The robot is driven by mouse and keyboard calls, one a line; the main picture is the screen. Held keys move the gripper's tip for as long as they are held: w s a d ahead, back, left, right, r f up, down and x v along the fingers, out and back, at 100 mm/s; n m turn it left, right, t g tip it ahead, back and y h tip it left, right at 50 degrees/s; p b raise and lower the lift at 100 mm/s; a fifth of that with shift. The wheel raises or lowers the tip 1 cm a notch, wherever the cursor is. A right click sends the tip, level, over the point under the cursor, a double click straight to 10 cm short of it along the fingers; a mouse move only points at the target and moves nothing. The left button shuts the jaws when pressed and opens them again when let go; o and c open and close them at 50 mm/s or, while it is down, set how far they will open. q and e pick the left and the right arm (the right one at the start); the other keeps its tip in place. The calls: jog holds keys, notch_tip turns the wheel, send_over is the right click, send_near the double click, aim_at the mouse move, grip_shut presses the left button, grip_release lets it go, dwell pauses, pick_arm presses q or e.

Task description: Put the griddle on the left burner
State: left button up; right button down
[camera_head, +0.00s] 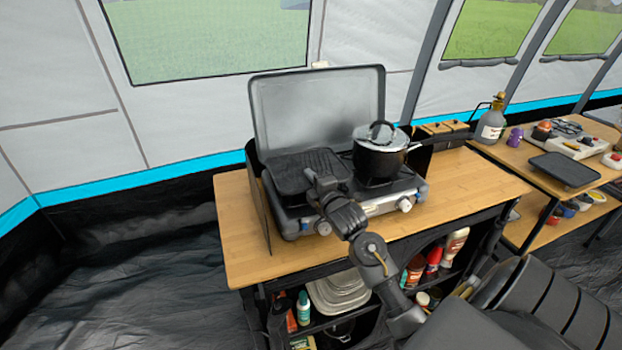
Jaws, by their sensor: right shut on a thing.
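The griddle (297,172) is a dark, ribbed, square pan. It lies over the left side of the two-burner camp stove (381,205), under the raised grey lid (318,105). It looks roughly flat, but I cannot tell whether it rests fully on the left burner, which it hides. My right gripper (318,181) is at the griddle's front right, shut on its handle; the fingers hide most of the handle. My left gripper is not in view.
A black pot with a glass lid (379,155) stands on the right burner, close to the griddle. The wooden table (240,232) has free room left of the stove. A side table at right holds a bottle (490,125) and a black tray (564,170).

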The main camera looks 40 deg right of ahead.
jog(key=shift+r, duration=0.1)
jog(key=c, duration=1.5)
grip_release()
jog(key=b+v, duration=0.2)
jog(key=v, duration=0.9)
jog(key=shift+s, duration=0.15)
jog(key=shift+s+a, duration=0.15)
jog(key=shift+s, duration=0.25)
